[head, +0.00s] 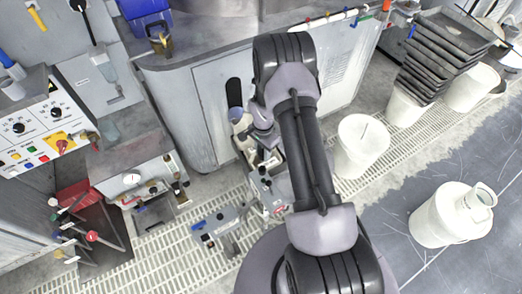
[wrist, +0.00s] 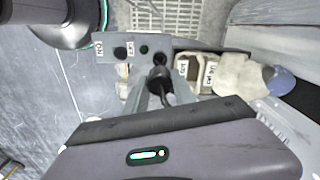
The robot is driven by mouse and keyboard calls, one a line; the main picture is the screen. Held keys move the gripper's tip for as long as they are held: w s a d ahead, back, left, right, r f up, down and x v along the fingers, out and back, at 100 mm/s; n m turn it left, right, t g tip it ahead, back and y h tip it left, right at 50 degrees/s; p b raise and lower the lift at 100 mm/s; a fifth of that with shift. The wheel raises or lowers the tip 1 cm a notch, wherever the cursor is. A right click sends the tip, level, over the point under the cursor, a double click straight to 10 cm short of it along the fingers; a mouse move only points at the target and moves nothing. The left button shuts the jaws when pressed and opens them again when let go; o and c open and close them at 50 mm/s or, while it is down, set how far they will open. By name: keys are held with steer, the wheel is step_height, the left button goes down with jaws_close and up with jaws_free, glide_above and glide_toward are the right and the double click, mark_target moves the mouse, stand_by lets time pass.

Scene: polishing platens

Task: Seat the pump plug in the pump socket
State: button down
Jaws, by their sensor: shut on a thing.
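My gripper (wrist: 158,82) is shut on a black plug (wrist: 160,76), with a dark cable curving down from it between the fingers. Just beyond the plug is a grey panel (wrist: 178,45) with dark round sockets, one a black socket (wrist: 120,53) and one greenish (wrist: 144,49), beside small white labels. The plug's tip overlaps the panel near another dark round spot (wrist: 159,59). I cannot tell whether the tip is in a hole or only in front of it. In the head view my arm hides most of the gripper, above a grey unit (head: 268,190) on the grating.
A labelled white container (wrist: 186,66) and a cream cloth-like item (wrist: 240,76) lie right of the plug. In the head view, a grey box (head: 220,228) sits on the grating, a white bucket (head: 362,145) stands right of my arm, and a cabinet (head: 212,105) rises behind.

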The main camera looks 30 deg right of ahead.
steer(key=shift+b, duration=0.35)
step_height(320, 180, down, 6)
steer(key=b, duration=0.4)
steer(key=shift+r+b, duration=0.1)
steer(key=shift+b, duration=0.3)
steer(key=shift+f+b, duration=1.8)
steer(key=shift+b, duration=0.35)
stand_by(0.7)
steer(key=c, duration=0.9)
jaws_free()
steer(key=shift+c, duration=0.2)
step_height(320, 180, up, 18)
steer(key=p, duration=0.6)
steer(key=shift+f+p, duration=0.2)
steer(key=shift+p, duration=0.15)
